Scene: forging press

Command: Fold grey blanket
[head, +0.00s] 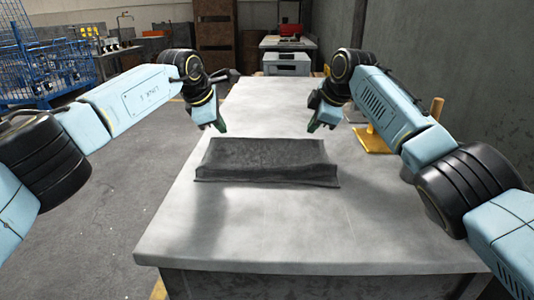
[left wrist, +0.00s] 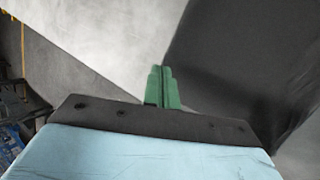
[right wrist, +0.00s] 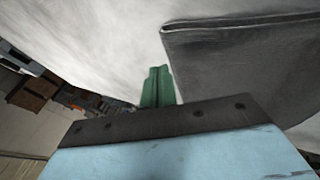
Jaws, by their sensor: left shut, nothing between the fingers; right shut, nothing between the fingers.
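The grey blanket (head: 265,158) lies folded into a wide flat strip across the middle of the table, with a raised fold along its near side. It also shows in the left wrist view (left wrist: 250,60) and in the right wrist view (right wrist: 250,70), where a layered edge is visible. My left gripper (head: 222,129) is shut and empty above the table, beyond the blanket's far left corner. My right gripper (head: 312,130) is shut and empty beyond the blanket's far right corner. The green fingers are together in the left wrist view (left wrist: 162,88) and in the right wrist view (right wrist: 158,87).
The grey table (head: 270,235) is bare in front of the blanket and behind it. A wooden stand with a peg (head: 372,140) is at the table's right, partly behind my right arm. A grey wall (head: 460,60) rises on the right. Blue wire cages (head: 40,70) stand far left.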

